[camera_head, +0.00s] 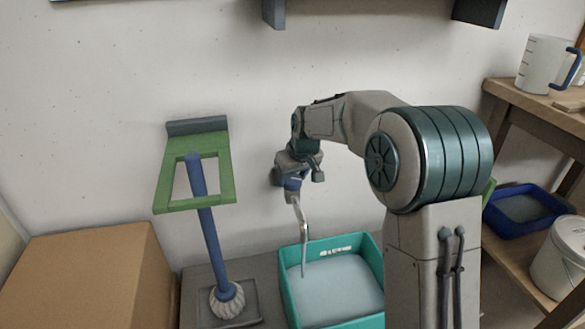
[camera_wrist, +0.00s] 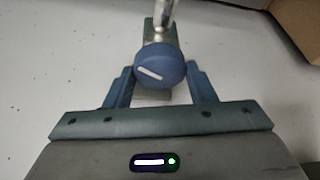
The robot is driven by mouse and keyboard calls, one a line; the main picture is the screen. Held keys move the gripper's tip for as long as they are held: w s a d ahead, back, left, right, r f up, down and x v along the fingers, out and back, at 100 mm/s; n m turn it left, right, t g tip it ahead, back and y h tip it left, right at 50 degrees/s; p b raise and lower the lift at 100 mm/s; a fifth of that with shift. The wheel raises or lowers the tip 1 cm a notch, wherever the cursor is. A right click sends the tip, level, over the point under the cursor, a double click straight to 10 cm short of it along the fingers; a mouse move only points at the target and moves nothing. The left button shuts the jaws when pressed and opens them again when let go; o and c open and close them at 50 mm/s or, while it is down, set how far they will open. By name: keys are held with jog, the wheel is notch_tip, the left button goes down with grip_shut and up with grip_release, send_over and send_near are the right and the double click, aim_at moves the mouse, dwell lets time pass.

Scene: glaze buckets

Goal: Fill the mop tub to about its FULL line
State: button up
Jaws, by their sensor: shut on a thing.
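The teal mop tub (camera_head: 289,296) stands on the floor below the tap and holds pale grey-blue water (camera_head: 340,290). The water surface lies below the rim; a white marking (camera_head: 336,250) shows above it on the tub's far inner wall. The metal tap spout (camera_head: 303,212) points down over the tub, and a thin stream (camera_head: 304,256) falls from it into the water. My gripper (camera_head: 291,182) is at the wall, shut on the round blue tap knob (camera_wrist: 160,66). In the wrist view the knob's white mark is slanted, between my two blue fingers.
A blue-handled mop (camera_head: 207,235) stands through a green wall holder (camera_head: 226,185) left of the tub. A cardboard box (camera_head: 85,275) is at far left. Wooden shelves at right hold a jug (camera_head: 542,65), a blue tray (camera_head: 495,215) and a white bucket (camera_head: 560,260).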

jog(key=n+p, duration=0.1)
jog(key=n+g+p, duration=0.1)
jog(key=n, duration=0.1)
jog(key=shift+w+d+r+n+y, duration=0.1)
jog(key=shift+d+r+n+y, duration=0.1)
jog(key=shift+n+y, duration=0.15)
jog(key=shift+f+n+g+y+p, duration=0.15)
jog(key=shift+n+g+y+p, duration=0.25)
jog(key=shift+n+p, duration=0.7)
jog(key=shift+n, duration=0.25)
jog(key=o, duration=1)
jog(key=p+v, duration=0.3)
jog(key=v, duration=1)
jog(key=shift+d+r+p, duration=0.2)
jog(key=shift+r+p, duration=0.15)
